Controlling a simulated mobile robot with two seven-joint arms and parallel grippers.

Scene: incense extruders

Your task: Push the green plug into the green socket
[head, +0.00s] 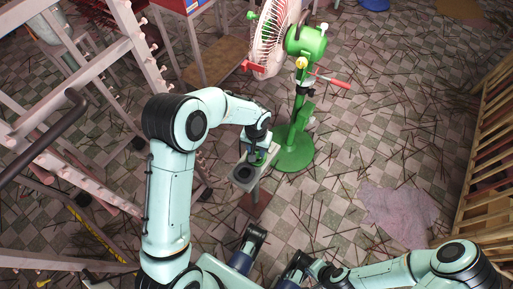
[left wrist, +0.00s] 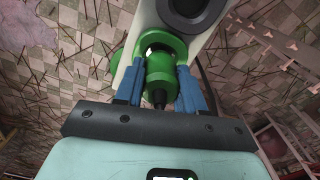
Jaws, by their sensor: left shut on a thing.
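My left gripper (head: 260,154) is shut on the green plug (left wrist: 160,76), whose body sits between the two blue fingers in the left wrist view. A dark tip shows at the plug's near end. The green socket (left wrist: 163,38) is a green ring on a pale panel (left wrist: 138,38), just beyond the plug and in line with it. The plug's far end is at or very close to the ring; how deep it sits is hidden. In the head view the panel (head: 236,185) stands under the gripper. My right arm is at the lower right; its fingers are unclear.
A dark round socket (left wrist: 187,8) is beside the green one on the panel. A green fan (head: 305,42) on a round green base (head: 294,150) stands close behind. Pale racks (head: 105,60) fill the left. Thin sticks litter the checkered floor; a pinkish cloth (head: 398,212) lies right.

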